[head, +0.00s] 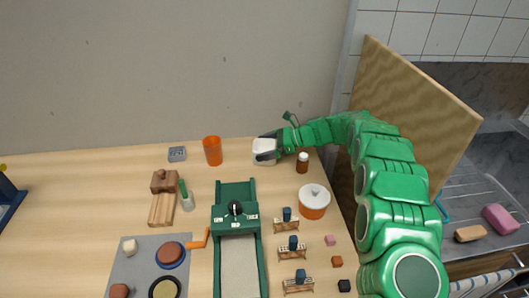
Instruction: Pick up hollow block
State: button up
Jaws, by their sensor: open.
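A small grey block with dark openings in its top (177,154), which looks like the hollow block, sits at the back of the wooden table near the wall, left of an orange cup. My gripper (266,149) is at the back of the table, right of the orange cup and well to the right of the grey block. Its dark fingers are open at a white container (264,157). The picture is too small to tell whether they touch it.
The orange cup (213,151) stands between my gripper and the grey block. A brown bottle (302,163) and a lidded orange pot (314,201) stand to the right. A green machine (236,222) fills the middle. Bare table (80,205) lies at left.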

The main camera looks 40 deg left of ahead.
aim_at(264, 145)
jog(key=shift+a, duration=0.1)
jog(key=shift+c, duration=0.2)
jog(key=c, duration=0.9)
jog(key=shift+c, duration=0.2)
notch_tip(264, 145, up, 3)
jog(key=shift+r, duration=0.2)
jog(key=shift+s+d+r, duration=0.4)
jog(key=shift+r, duration=0.1)
jog(key=s+d+r, duration=0.8)
jog(key=d, duration=0.1)
jog(key=shift+s+d+r, duration=0.3)
jog(key=shift+d, duration=0.05)
